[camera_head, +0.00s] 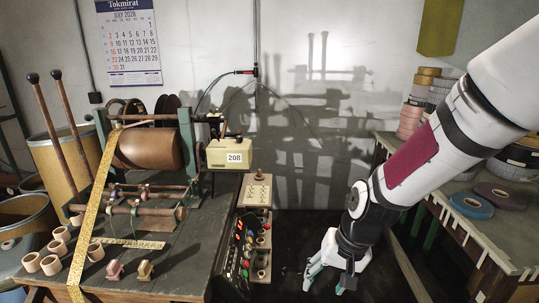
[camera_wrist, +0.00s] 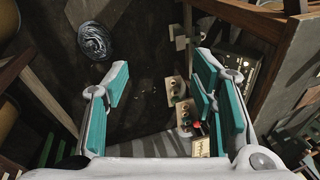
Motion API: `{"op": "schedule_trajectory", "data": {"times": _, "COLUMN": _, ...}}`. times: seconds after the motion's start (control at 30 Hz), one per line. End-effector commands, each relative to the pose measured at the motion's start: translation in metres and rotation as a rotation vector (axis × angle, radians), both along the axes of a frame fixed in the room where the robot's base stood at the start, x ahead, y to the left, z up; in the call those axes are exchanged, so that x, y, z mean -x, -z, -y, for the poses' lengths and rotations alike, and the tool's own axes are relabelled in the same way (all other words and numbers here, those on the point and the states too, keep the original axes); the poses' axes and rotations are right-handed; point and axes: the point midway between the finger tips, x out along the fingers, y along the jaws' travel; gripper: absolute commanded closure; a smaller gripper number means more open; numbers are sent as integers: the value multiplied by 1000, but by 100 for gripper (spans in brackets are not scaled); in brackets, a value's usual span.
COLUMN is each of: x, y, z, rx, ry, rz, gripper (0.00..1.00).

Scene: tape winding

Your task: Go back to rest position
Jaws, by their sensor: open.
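My gripper (camera_head: 330,272) hangs at the end of my arm, low in the gap between the winding bench and the right-hand table in the head view. In the wrist view my gripper (camera_wrist: 160,95) has its two teal-padded fingers spread wide with nothing between them. It is apart from the winding machine, whose brown roller (camera_head: 150,148) and counter box reading 208 (camera_head: 230,153) stand to its left. A yellow tape (camera_head: 92,205) runs from the roller down over the bench.
A control panel (camera_head: 240,248) with coloured buttons edges the bench (camera_head: 180,287). The right table (camera_head: 450,225) carries stacked tape rolls (camera_head: 412,115) and a blue roll (camera_head: 472,205). Dark floor (camera_head: 290,240) lies between both.

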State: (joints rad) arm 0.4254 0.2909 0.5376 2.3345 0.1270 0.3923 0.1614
Motion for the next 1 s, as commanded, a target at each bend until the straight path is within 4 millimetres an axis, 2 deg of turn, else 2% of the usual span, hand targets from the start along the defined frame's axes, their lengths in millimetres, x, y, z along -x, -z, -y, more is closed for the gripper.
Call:
{"op": "schedule_trajectory", "data": {"times": 0.03, "x": 8, "y": -19, "z": 6, "rx": 38, "ry": -18, "rz": 17, "gripper": 48}}
{"op": "schedule_trajectory", "data": {"times": 0.3, "x": 58, "y": -100, "z": 34, "rx": 191, "ry": -79, "rz": 74, "gripper": 48}}
{"op": "schedule_trajectory", "data": {"times": 0.6, "x": 130, "y": -179, "z": 55, "rx": 275, "ry": -114, "rz": 153, "gripper": 48}}
{"op": "schedule_trajectory", "data": {"times": 0.8, "x": 181, "y": -214, "z": 65, "rx": 278, "ry": -131, "rz": 205, "gripper": 48}}
{"op": "schedule_trajectory", "data": {"times": 1.0, "x": 210, "y": -227, "z": 70, "rx": 264, "ry": -145, "rz": 232, "gripper": 48}}
